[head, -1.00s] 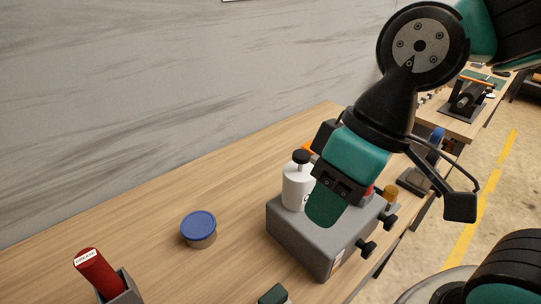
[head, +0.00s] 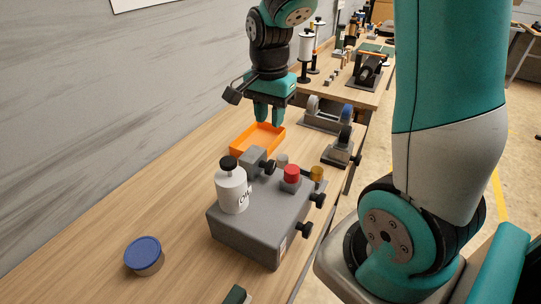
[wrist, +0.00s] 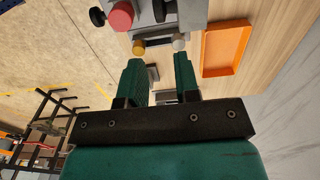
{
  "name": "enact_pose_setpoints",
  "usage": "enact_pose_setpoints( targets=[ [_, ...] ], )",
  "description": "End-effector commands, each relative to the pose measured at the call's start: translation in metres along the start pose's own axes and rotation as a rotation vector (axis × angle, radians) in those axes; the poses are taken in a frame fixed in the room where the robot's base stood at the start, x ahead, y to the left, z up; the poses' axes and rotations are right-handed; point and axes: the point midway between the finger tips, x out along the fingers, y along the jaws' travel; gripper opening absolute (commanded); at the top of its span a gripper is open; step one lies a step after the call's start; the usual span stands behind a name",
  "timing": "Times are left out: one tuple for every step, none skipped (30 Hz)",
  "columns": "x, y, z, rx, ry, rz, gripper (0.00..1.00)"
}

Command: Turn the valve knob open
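A grey machine box (head: 245,232) stands on the bench in the head view. Black knobs stick out of it: one on its upper block (head: 268,167) and two on its right side, the upper (head: 318,200) and the lower (head: 304,230). I cannot tell which is the valve knob. A red button (head: 291,173), an amber cap (head: 316,173) and a silver cap (head: 282,160) are at its far end. My gripper (head: 268,116) points down beyond the box, near the orange tray. In the wrist view, its fingers (wrist: 158,62) are apart and empty, with the amber cap (wrist: 139,47) and silver cap (wrist: 179,44) ahead.
A white oil bottle (head: 231,190) stands on the box. The orange tray (head: 240,150) lies behind it. A blue-lidded tub (head: 144,256) is at the left front. Small grey fixtures (head: 337,153) stand along the bench's right edge. The bench left of the box is mostly clear.

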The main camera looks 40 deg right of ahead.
Motion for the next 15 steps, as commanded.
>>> enact_pose_setpoints(
  targets=[
    [0.011, 0.002, 0.001, 0.000, -0.005, 0.007, 0.30],
    [0.019, 0.002, 0.001, 0.000, -0.005, 0.007, 0.30],
    [0.028, 0.002, 0.001, -0.001, -0.005, 0.007, 0.30],
    [0.035, 0.002, 0.001, -0.001, -0.005, 0.007, 0.30],
    [0.042, 0.002, 0.001, -0.001, -0.005, 0.008, 0.30],
    [0.051, 0.002, 0.001, -0.001, -0.005, 0.007, 0.30],
    [0.058, 0.002, 0.001, -0.001, -0.005, 0.007, 0.30],
    [0.065, 0.002, 0.001, -0.001, -0.005, 0.008, 0.30],
    [0.074, 0.002, 0.001, -0.001, -0.005, 0.007, 0.30],
    [0.080, 0.002, 0.001, -0.001, -0.004, 0.006, 0.30],
    [0.086, 0.002, 0.001, -0.001, -0.004, 0.005, 0.30],
    [0.093, 0.002, 0.001, -0.002, -0.004, 0.005, 0.30],
    [0.098, 0.002, 0.001, -0.002, -0.004, 0.005, 0.30],
    [0.103, 0.002, 0.001, -0.002, -0.003, 0.004, 0.30],
    [0.108, 0.001, 0.000, -0.002, -0.003, 0.003, 0.30]
  ],
)
